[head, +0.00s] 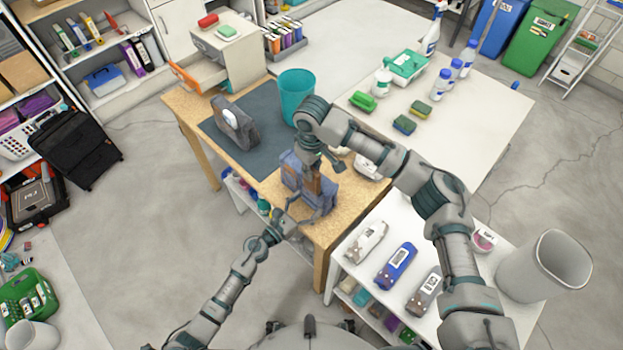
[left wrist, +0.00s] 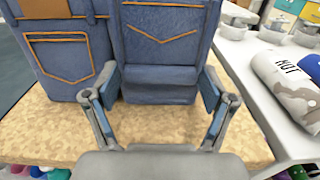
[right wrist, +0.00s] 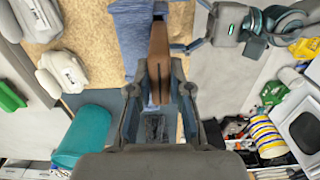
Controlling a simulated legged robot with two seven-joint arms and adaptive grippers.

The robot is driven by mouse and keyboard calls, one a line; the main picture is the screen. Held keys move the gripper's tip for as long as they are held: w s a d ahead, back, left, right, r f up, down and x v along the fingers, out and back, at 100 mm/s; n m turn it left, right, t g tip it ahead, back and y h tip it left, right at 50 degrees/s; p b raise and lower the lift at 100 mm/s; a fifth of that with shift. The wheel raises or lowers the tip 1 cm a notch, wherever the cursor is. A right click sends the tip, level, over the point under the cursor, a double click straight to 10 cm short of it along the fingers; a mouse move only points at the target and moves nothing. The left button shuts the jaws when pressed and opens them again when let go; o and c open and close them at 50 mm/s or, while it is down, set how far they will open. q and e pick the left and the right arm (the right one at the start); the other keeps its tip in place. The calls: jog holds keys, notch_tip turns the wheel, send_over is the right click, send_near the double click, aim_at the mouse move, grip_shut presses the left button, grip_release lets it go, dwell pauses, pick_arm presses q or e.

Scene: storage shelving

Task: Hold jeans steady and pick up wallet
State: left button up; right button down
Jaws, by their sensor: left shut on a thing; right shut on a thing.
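The blue jeans (head: 291,171) stand folded on the wooden table. Their orange-stitched pockets show close up in the left wrist view (left wrist: 165,45). My left gripper (head: 309,208) is shut on the jeans low down, one finger at each side of the right-hand part (left wrist: 160,85). The brown wallet (right wrist: 159,50) is upright against the jeans (right wrist: 131,35) in the right wrist view. My right gripper (head: 324,166) comes from above and is shut on the wallet, with a finger on each side (right wrist: 159,85). In the head view the wallet is partly hidden by my right gripper.
A teal bin (head: 296,92) and a grey item with a white label (head: 235,122) stand on the dark mat (head: 262,138). A white shelf (head: 372,218) with several labelled packs adjoins at the right. Sponges and bottles are on the pale table (head: 450,135) behind.

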pick_arm(q)
jog(key=shift+f, duration=0.1)
pick_arm(e)
notch_tip(320, 180, up, 4)
jog(key=shift+r, duration=0.1)
pick_arm(q)
jog(key=o, duration=1.4)
jog(key=v, duration=1.2)
jog(key=shift+a, duration=0.15)
pick_arm(e)
jog(key=shift+s, duration=0.1)
